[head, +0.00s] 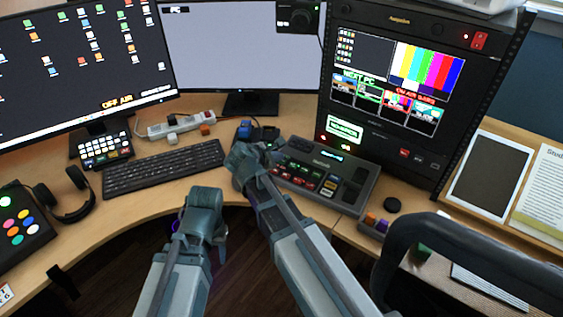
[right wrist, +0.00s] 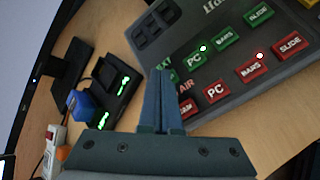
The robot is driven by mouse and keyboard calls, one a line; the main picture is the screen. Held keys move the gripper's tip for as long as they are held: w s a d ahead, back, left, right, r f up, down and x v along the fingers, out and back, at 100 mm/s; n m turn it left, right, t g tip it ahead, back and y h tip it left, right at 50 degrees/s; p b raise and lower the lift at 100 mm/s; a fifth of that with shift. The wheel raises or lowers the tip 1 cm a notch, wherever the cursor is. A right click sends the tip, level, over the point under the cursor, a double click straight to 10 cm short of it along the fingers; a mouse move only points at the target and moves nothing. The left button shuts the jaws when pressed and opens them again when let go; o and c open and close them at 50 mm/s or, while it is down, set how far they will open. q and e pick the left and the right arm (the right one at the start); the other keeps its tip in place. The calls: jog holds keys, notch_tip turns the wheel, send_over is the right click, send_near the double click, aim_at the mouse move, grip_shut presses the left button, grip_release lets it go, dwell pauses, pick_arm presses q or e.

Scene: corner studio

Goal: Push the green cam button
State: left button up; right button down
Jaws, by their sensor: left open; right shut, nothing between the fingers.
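The control panel (head: 350,185) lies on the desk right of my right gripper (head: 266,150). In the right wrist view the panel (right wrist: 235,100) has a row of green buttons and a row of red ones. The green PC button (right wrist: 194,61) and a red BARS button (right wrist: 254,69) have lit dots. The green cam button's place, left of green PC, is mostly behind my right gripper's fingers (right wrist: 162,75); only a sliver of green shows beside them. The right fingers are shut and empty over the panel's left end; contact cannot be told. My left gripper (head: 201,225) is open, in front of the desk edge.
A small device with a blue block (head: 244,129) stands behind my right gripper. A keyboard (head: 165,168) lies to the left, a power strip (head: 178,127) behind it. A rack with screens (head: 400,95) rises behind the panel. A black chair back (head: 450,240) is at the right front.

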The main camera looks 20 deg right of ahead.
jog(key=shift+f, duration=0.1)
dwell(0.5)
jog(key=shift+r+p, duration=0.5)
jog(key=shift+r, duration=0.1)
jog(key=r+p, duration=0.6)
jog(key=shift+s+a, duration=0.3)
jog(key=shift+a, duration=0.05)
dwell(0.7)
